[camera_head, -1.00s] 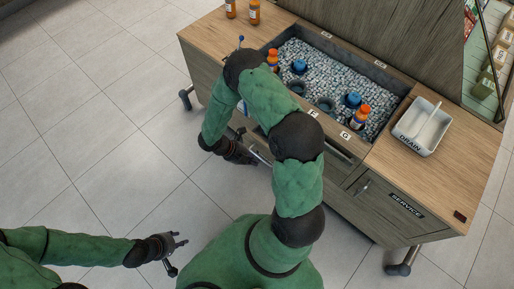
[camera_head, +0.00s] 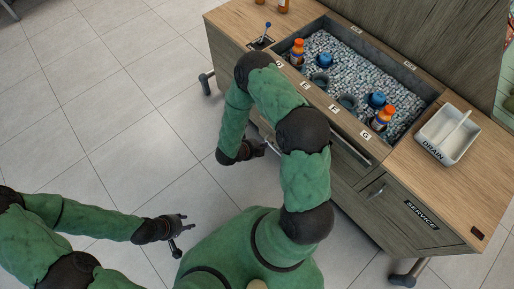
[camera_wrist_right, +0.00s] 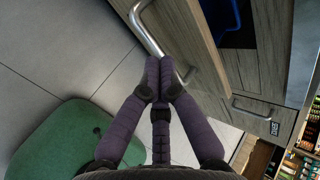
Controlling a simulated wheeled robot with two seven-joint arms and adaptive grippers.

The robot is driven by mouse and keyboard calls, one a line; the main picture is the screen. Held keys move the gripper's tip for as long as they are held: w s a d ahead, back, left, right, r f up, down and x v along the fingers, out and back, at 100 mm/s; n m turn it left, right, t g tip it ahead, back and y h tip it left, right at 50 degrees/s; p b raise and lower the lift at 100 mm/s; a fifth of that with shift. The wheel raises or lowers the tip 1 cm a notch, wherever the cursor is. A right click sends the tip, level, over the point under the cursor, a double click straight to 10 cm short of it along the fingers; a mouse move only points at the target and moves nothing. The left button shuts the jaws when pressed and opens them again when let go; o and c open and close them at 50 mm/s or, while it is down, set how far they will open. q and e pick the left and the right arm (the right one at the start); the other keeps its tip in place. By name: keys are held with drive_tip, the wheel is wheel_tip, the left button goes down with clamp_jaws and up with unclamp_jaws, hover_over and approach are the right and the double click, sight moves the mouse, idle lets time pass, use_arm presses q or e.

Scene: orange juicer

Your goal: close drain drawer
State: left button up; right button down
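The cabinet front (camera_head: 375,205) has bar handles, and a white tray labelled DRAIN (camera_head: 446,135) stands on its top. My right gripper (camera_head: 258,148) is low at the cabinet front, partly hidden by my arm. In the right wrist view, the fingertips of my right gripper (camera_wrist_right: 160,64) are together against or just in front of a silver bar handle (camera_wrist_right: 148,30) on a wooden front; I cannot tell whether they grip it. The drawer's label and how far it stands out are hidden from the head view. My left gripper (camera_head: 180,227) is open and empty over the floor, left of the cabinet.
A sunken bin of pale pebbles (camera_head: 345,62) holds orange-capped bottles (camera_head: 383,118) and blue-capped ones (camera_head: 376,99). A front marked SERVICE (camera_head: 421,213) has its own handle. In the right wrist view, a dark blue thing (camera_wrist_right: 236,25) shows beyond the wooden edge. Floor at left is clear.

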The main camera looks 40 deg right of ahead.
drive_tip(key=d, duration=0.1)
drive_tip(key=d+f+b, duration=0.1)
drive_tip(key=d, duration=0.2)
drive_tip(key=shift+w+d+f+b, duration=0.2)
drive_tip(key=shift+d+f+b, duration=0.15)
drive_tip(key=shift+f, duration=0.05)
drive_tip(key=shift+w+d, duration=0.1)
drive_tip(key=shift+d, duration=0.45)
use_arm(q)
wheel_tip(320, 180, down, 2)
drive_tip(key=shift+f, duration=0.15)
use_arm(e)
drive_tip(key=shift+r, duration=0.1)
